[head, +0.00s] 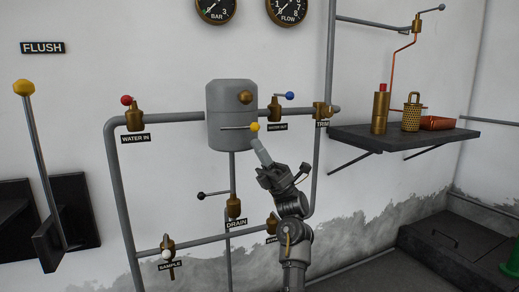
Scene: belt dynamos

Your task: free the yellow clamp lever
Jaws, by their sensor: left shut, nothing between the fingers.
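The yellow clamp lever (238,128) is a thin, roughly level rod on the lower front of the grey cylindrical housing (231,98). Its yellow ball knob (255,127) is at the right end. My left gripper (256,141) comes up from below, its fingers shut and empty. The fingertips are just below the yellow knob; I cannot tell whether they touch it. My right gripper is not in view.
Grey pipes surround the housing, with a red-knobbed water-in valve (132,118), a blue-knobbed water-out valve (275,106) and a black-knobbed drain valve (233,206). A tall yellow-knobbed flush lever (42,160) stands left. A dark shelf (365,138) is at right.

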